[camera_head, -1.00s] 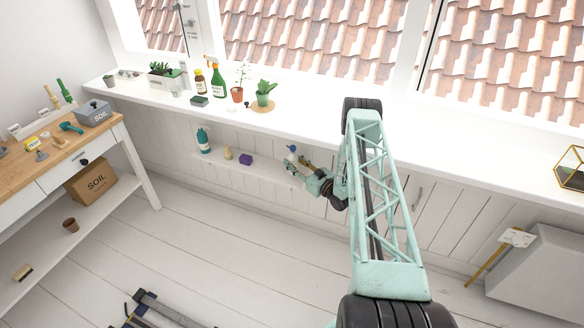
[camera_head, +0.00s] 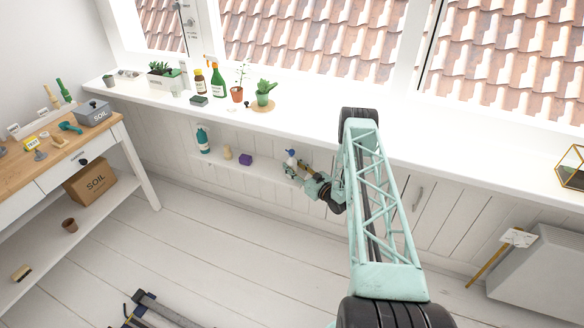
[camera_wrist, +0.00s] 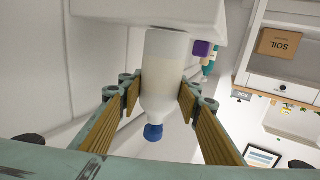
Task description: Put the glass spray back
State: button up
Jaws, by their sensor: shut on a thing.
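A white bottle with a blue cap (camera_wrist: 165,85) stands between the two fingers of my gripper (camera_wrist: 161,92) in the wrist view. Pads touch it from both sides, so my gripper is shut on it. No label can be read on it. In the head view the bottle's blue and white top (camera_head: 291,155) shows at the right part of the low shelf under the sill, with my gripper (camera_head: 300,170) around it. The rest of the bottle is hidden there, and I cannot tell whether it touches the shelf. A green spray bottle with an orange trigger (camera_head: 217,80) stands on the sill.
On the low shelf (camera_head: 262,169), left of my gripper, stand a teal bottle (camera_head: 203,141), a beige object (camera_head: 227,153) and a purple block (camera_head: 245,160). The sill (camera_head: 310,112) overhangs above. Potted plants (camera_head: 263,93) stand on it. The floor in front is mostly clear.

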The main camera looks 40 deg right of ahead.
jog(key=shift+f, duration=0.15)
dwell(0.3)
jog(key=o, duration=1.2)
jog(key=shift+c, duration=0.2)
jog(key=shift+s, duration=0.2)
jog(key=s+p, duration=0.1)
jog(key=s, duration=1)
jog(key=shift+s, duration=0.35)
